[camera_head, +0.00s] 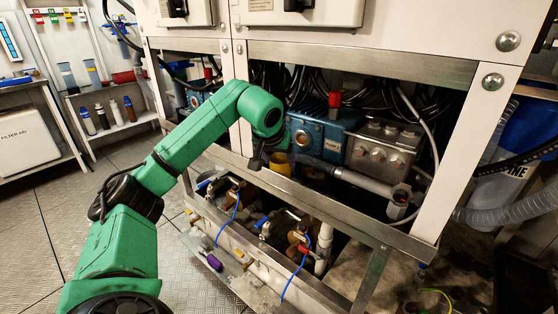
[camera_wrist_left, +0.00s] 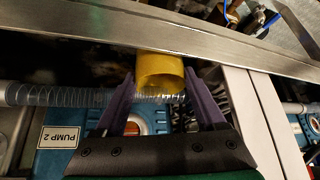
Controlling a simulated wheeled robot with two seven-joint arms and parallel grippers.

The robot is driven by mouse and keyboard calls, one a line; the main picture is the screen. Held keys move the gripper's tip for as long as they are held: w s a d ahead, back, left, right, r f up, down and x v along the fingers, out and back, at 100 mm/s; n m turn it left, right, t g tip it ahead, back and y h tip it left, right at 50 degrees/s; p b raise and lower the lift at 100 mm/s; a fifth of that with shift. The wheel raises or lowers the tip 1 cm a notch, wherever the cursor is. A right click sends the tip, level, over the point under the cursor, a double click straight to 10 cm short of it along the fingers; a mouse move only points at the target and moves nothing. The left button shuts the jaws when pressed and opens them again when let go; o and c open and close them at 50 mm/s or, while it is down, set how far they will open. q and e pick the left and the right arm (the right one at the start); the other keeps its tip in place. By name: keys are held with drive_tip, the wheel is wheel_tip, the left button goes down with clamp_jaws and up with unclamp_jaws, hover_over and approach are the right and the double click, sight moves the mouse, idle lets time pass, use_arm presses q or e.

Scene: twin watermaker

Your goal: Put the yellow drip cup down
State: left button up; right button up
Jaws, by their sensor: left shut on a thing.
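The yellow drip cup (camera_wrist_left: 158,68) is between the two purple fingers of my left gripper (camera_wrist_left: 163,88) in the left wrist view. The fingers hold it on both sides, and its open end faces the camera. In the head view, the cup (camera_head: 280,160) shows as a small yellow shape beside my left gripper (camera_head: 268,158), inside the machine frame just above the lower steel rail. It is partly hidden there by my wrist. I cannot tell whether the cup touches anything underneath. My right gripper is not in view.
A steel rail (camera_wrist_left: 150,44) runs close past the cup. A blue pump (camera_head: 318,135) and grey pipe (camera_head: 365,180) lie close by, with a clear ribbed hose (camera_wrist_left: 60,95). Valves with blue tubes (camera_head: 300,250) sit below. Free floor (camera_head: 40,240) lies at the left.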

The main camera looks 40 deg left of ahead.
use_arm(q)
drive_tip(key=o, duration=1.5)
drive_tip(key=shift+f, duration=0.1)
drive_tip(key=shift+c, duration=0.2)
drive_tip(key=shift+r, duration=0.2)
drive_tip(key=p+v, duration=0.3)
drive_tip(key=v, duration=0.9)
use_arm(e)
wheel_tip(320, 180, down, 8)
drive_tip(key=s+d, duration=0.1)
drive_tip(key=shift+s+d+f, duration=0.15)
